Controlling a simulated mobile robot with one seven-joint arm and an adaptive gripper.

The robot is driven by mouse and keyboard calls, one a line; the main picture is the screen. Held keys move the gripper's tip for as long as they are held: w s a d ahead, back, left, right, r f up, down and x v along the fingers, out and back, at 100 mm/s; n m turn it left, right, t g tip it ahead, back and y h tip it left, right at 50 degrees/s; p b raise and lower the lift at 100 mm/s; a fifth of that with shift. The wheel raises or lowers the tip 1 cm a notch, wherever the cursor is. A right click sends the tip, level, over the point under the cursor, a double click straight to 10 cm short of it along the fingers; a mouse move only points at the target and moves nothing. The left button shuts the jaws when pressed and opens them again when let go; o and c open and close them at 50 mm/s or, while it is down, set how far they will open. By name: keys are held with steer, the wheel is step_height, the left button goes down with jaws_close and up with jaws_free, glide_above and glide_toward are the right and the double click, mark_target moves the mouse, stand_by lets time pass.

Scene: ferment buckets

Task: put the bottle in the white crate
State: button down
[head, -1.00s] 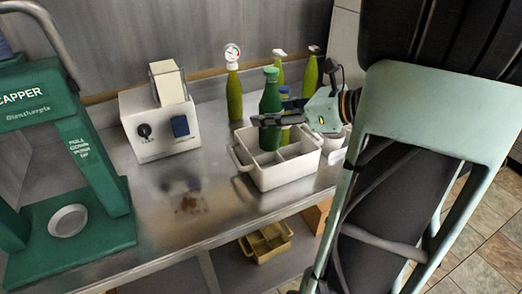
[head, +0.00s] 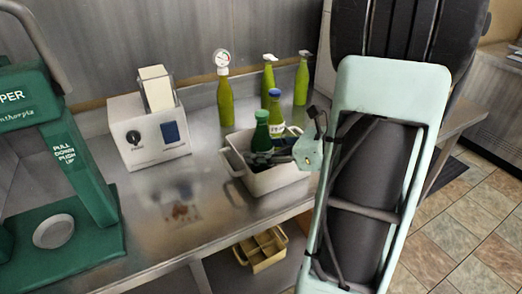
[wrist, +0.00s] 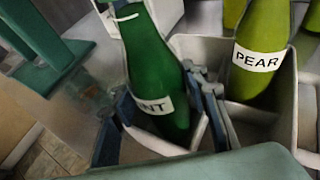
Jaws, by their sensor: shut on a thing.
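A dark green bottle (head: 261,132) stands nearly upright in the white crate (head: 268,182), its lower part hidden behind the crate wall in the head view. In the wrist view the bottle (wrist: 150,60) looks tilted, and its white label reads "NT", the rest hidden. My gripper (wrist: 165,112) is shut on this bottle, one finger on each side. In the head view my gripper (head: 277,158) is low at the crate's rim. A yellow-green bottle with a blue cap (head: 276,112), labelled "PEAR" in the wrist view (wrist: 259,55), stands in another compartment. Whether the dark bottle touches the crate floor is hidden.
Several yellow-green bottles (head: 224,100) stand behind the crate on the steel counter (head: 150,235). A white device with a dial (head: 150,135) stands to the left, a green capper (head: 70,170) further left. A yellow divided crate (head: 262,250) sits on the shelf below.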

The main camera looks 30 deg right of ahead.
steer(key=shift+f, duration=0.2)
steer(key=c, duration=1.1)
jaws_free()
steer(key=shift+c, duration=0.2)
steer(key=shift+r, duration=0.35)
steer(key=v, duration=1.2)
steer(key=shift+p, duration=0.4)
steer(key=shift+f, duration=0.1)
